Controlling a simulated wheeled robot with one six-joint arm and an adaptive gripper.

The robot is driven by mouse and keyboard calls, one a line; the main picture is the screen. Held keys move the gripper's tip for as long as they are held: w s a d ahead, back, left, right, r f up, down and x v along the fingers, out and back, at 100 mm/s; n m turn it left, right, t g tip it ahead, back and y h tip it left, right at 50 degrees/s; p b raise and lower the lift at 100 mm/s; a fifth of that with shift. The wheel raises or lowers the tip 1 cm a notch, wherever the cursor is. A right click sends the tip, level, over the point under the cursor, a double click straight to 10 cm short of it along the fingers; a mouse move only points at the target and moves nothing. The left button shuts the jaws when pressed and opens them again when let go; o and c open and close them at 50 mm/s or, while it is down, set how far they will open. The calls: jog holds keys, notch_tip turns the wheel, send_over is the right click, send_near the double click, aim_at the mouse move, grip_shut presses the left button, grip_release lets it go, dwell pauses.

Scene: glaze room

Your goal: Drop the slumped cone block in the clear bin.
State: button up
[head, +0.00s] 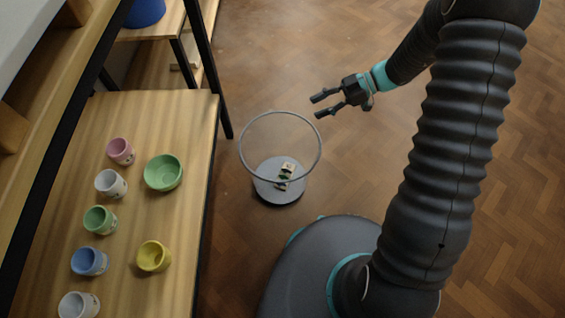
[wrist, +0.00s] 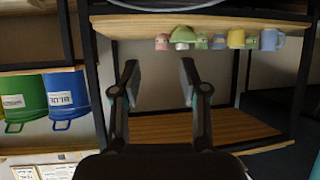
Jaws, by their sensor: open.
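The clear bin (head: 263,172) stands on the floor beside the table in the head view, with a round rim and a dark base. Inside it lies a small pale beige item (head: 287,168) with dark and green bits beside it. It may be the slumped cone block, but it is too small to tell for sure. My gripper (head: 319,104) is open and empty, above and to the upper right of the bin's rim. Its spread fingers also show in the wrist view (wrist: 160,82), with nothing between them. The bin is not visible in the wrist view.
A wooden table (head: 185,215) on the left bears several cups and a green bowl (head: 163,173). The wrist view, upside down, shows a blue bucket (wrist: 66,92) and a green bucket (wrist: 25,95) on a shelf. Wooden floor (head: 270,50) is clear behind the bin.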

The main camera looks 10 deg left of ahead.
jog(key=shift+v, duration=1.95)
jog(key=s+d+f+m+h, duration=0.3)
jog(key=s+m, duration=0.1)
jog(key=m, duration=0.7)
jog(key=s+d+r+m+t+h, duration=0.1)
jog(key=s+d+r+m+h, duration=0.35)
jog(key=d+r+m, duration=0.2)
jog(key=s+d+r+m+t+h, duration=0.2)
jog(key=s+d+r+t, duration=0.1)
jog(key=s+r, duration=0.4)
jog(key=s+d+r+m+t+h, duration=0.1)
jog(key=s+d+r+m+t, duration=0.2)
jog(key=r, duration=0.9)
jog(key=s+t, duration=0.3)
jog(key=shift+s+h, duration=0.35)
jog(key=shift+a, duration=0.15)
